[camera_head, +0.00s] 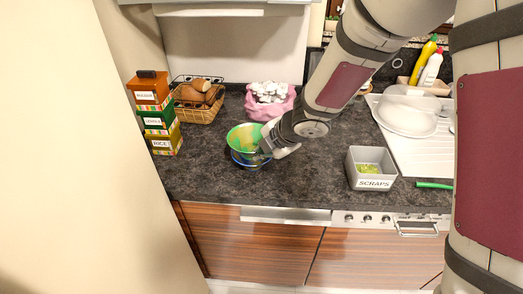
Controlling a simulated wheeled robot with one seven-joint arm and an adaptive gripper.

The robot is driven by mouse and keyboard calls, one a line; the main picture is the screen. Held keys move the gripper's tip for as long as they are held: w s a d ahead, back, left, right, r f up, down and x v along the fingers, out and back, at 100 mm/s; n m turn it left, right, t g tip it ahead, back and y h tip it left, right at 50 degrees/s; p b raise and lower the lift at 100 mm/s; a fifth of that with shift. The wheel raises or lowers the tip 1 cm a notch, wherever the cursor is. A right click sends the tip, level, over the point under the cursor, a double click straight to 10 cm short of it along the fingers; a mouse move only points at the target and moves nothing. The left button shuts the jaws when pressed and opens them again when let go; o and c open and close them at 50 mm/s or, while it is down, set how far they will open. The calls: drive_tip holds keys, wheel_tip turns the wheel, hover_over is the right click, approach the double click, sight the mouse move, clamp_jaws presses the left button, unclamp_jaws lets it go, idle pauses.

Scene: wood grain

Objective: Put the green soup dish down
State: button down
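The green soup dish (243,135) is a round bowl with a yellowish-green inside, left of centre over the dark counter. It looks slightly tilted. My gripper (268,150) reaches in from the right and appears shut on the dish's right rim; the fingertips are small and partly hidden. A blue-rimmed bowl (249,163) shows just below the green dish, mostly covered by it. I cannot tell whether the two touch.
Stacked labelled boxes (155,118), a bread basket (199,99) and a pink bag (270,103) stand behind. A grey SCRAPS bin (371,169) and a white drainer (425,150) with dishes are right. The dark counter (310,180) is clear between the bowls and the bin.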

drive_tip(key=shift+f+b, duration=0.5)
drive_tip(key=shift+b, duration=0.15)
drive_tip(key=c, duration=1.8)
unclamp_jaws()
